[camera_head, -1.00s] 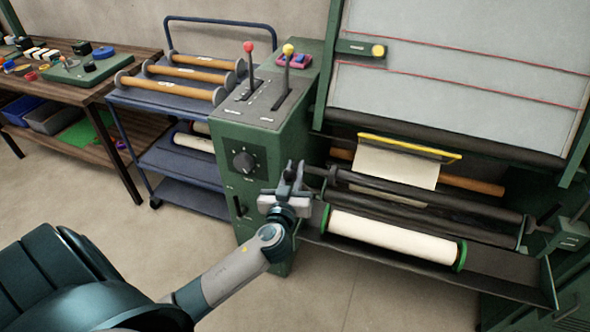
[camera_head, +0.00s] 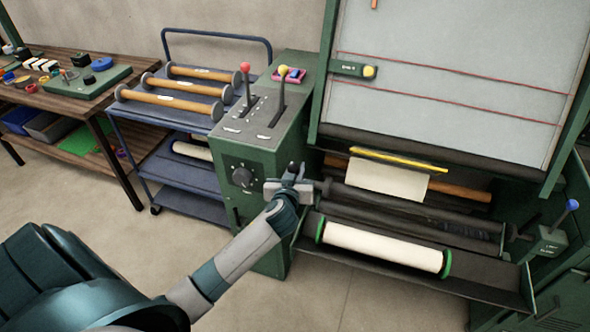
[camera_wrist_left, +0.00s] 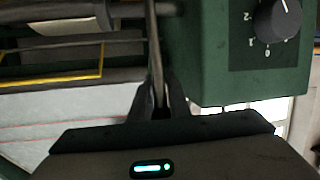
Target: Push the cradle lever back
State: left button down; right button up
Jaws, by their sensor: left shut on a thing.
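My left gripper (camera_head: 292,173) is beside the right face of the green control cabinet (camera_head: 262,160), at the left end of the dark rollers. In the left wrist view its fingers (camera_wrist_left: 160,98) are shut on a thin dark lever (camera_wrist_left: 154,50), which runs upward in that picture from between the fingertips. In the head view the hand mostly hides this lever. The white roll with green end rings (camera_head: 382,247) lies in the dark cradle trough (camera_head: 480,281) to the right of the hand. My right gripper is out of view.
The cabinet top has a red-knobbed lever (camera_head: 246,82) and a yellow-knobbed lever (camera_head: 281,92); its front has a round dial (camera_head: 242,178). A blue-knobbed lever (camera_head: 567,210) stands at far right. A blue cart (camera_head: 185,184) with wooden rollers is left of the cabinet.

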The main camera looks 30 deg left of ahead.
pick_arm(q)
jog(key=w+a+r+g+p, duration=0.1)
jog(key=w+a, duration=0.2)
jog(key=w, duration=0.7)
dwell(0.3)
jog(key=c, duration=1.5)
grip_release()
jog(key=shift+w+f, duration=0.1)
jog(key=shift+f, duration=0.1)
jog(key=shift+c, duration=0.2)
jog(key=b+v, duration=0.3)
jog(key=v, duration=1.4)
jog(key=shift+a+r+h, duration=0.2)
jog(key=shift+h, duration=0.1)
